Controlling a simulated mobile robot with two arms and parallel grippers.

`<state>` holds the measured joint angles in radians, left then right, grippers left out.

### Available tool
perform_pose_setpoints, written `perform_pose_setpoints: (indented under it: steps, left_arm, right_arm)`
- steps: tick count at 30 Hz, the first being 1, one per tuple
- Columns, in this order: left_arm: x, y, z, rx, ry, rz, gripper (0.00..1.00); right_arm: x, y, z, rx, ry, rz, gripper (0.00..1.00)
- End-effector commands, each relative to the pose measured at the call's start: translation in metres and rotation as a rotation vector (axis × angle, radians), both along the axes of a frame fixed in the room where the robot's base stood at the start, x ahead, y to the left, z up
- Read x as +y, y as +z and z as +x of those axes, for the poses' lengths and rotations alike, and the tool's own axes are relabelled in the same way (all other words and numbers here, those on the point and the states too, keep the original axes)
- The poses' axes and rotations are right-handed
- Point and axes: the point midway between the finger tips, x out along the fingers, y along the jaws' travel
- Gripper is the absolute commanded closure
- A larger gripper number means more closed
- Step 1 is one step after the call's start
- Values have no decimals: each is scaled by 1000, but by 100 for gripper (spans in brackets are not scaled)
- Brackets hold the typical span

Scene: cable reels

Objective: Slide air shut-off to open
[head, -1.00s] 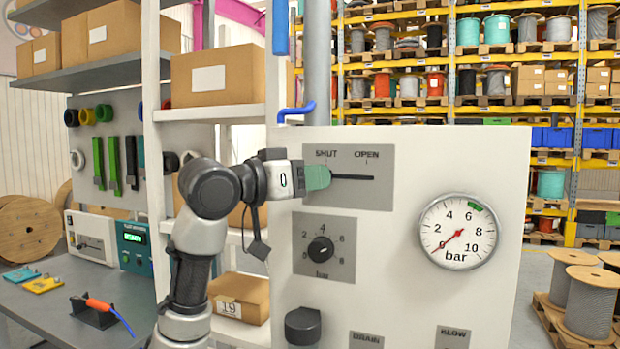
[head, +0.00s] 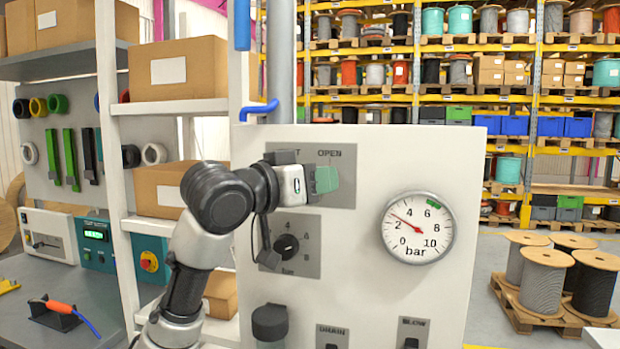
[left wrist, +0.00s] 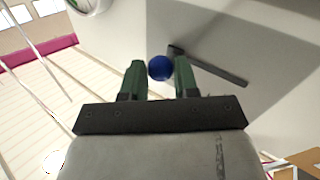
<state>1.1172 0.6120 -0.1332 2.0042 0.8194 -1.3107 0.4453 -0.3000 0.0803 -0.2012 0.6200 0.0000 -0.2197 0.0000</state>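The air shut-off is a slider on a grey plate (head: 346,192) marked OPEN on the white panel; my arm covers most of the SHUT label. My left gripper (head: 327,180) is at the plate below OPEN, its green fingers hiding the knob in the head view. In the left wrist view, the slider's blue round knob (left wrist: 159,68) sits between the two fingers, which close in on both sides. The dark slot (left wrist: 215,68) runs away to the right from the knob, which is at one end. My right gripper is out of view.
A blue pipe handle (head: 259,110) is at the panel's top left. Shelves with boxes (head: 178,68) stand left. Reels on a pallet (head: 543,280) stand on the floor at right.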

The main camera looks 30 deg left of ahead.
Motion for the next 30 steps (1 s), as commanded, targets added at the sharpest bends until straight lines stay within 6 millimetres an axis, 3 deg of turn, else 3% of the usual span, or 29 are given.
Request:
perform_pose_setpoints:
  steps: [1,5,16,30]
  left_arm:
    - [-1,0,0,0,-3,1,62]
    - [-1,0,0,0,-2,1,46]
    - [3,-1,-8,0,0,1,46]
    - [32,-2,-88,-2,0,2,46]
  right_arm:
    - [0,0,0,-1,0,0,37]
    - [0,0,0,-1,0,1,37]
    - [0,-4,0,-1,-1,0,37]
    - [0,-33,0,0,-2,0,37]
